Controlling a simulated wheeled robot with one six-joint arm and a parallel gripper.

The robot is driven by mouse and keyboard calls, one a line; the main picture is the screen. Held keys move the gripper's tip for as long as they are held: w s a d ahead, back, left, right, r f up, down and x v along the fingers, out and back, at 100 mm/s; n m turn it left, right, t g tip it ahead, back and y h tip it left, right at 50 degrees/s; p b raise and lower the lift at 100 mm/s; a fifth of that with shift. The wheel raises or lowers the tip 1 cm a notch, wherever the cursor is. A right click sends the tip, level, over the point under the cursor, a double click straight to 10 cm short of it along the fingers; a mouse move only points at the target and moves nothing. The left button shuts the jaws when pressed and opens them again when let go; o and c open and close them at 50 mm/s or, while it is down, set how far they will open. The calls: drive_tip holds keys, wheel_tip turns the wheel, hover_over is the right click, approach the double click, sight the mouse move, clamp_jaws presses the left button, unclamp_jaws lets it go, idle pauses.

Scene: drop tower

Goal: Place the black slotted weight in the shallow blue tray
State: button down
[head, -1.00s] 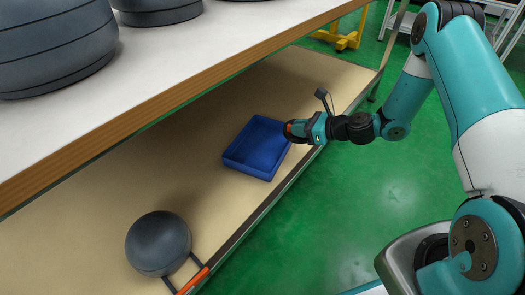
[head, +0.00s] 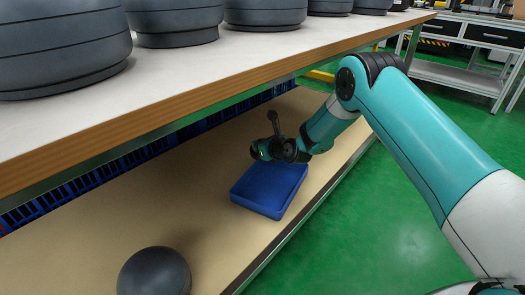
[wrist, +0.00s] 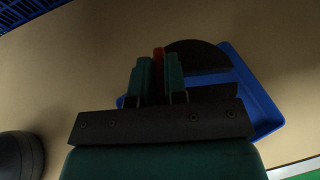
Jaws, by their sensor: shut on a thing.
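The black slotted weight (wrist: 196,56) shows in the wrist view as a dark disc with a straight gap, just beyond my fingers. My gripper (wrist: 159,68) is shut on it, with a red strip between the teal fingers. The shallow blue tray (head: 268,193) lies on the lower shelf and looks empty where I see it. In the wrist view the tray (wrist: 262,105) is behind the weight and partly hidden by it.
A dark rounded object (head: 155,273) stands on the lower shelf, nearer and left of the tray. The white upper shelf (head: 185,70) with its wooden edge overhangs the left and carries several grey rounded objects. Blue crates (head: 105,170) line the back. Bare shelf surrounds the tray.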

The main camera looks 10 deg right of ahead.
wheel_tip(320, 180, down, 14)
drive_tip(key=b, duration=0.6)
drive_tip(key=shift+f+b, duration=0.2)
drive_tip(key=shift+b, duration=0.2)
drive_tip(key=shift+f, duration=0.1)
drive_tip(key=c, duration=1.2)
unclamp_jaws()
drive_tip(key=shift+f, duration=0.1)
drive_tip(key=shift+o, duration=0.2)
